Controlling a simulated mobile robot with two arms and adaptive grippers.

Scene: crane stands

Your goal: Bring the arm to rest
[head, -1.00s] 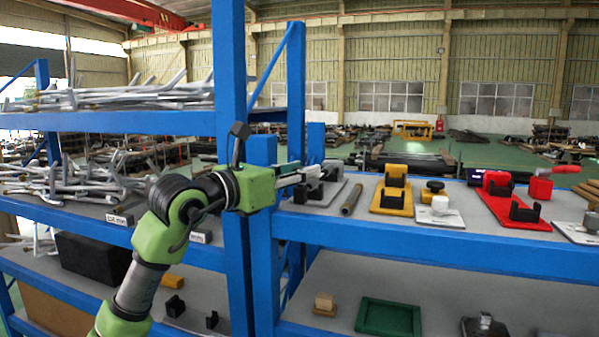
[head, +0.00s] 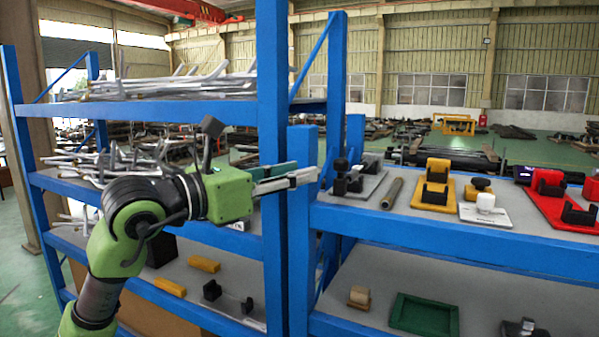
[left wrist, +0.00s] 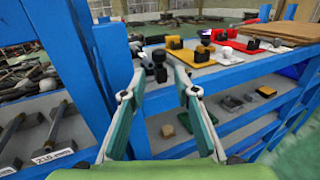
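My left arm comes in from the lower left in the head view. Its gripper (head: 305,177) points right, in front of the blue rack post and just left of a black stand on a grey plate (head: 345,180). In the left wrist view the two fingers of the gripper (left wrist: 160,74) stand apart with nothing between them. The black stand (left wrist: 157,66) shows beyond the fingertips there. My right gripper is not in view.
Blue rack posts (head: 272,190) stand close behind the gripper. The right shelf holds a yellow stand (head: 436,188), a red stand (head: 552,190) and a dark rod (head: 391,193). A green tray (head: 424,315) lies below.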

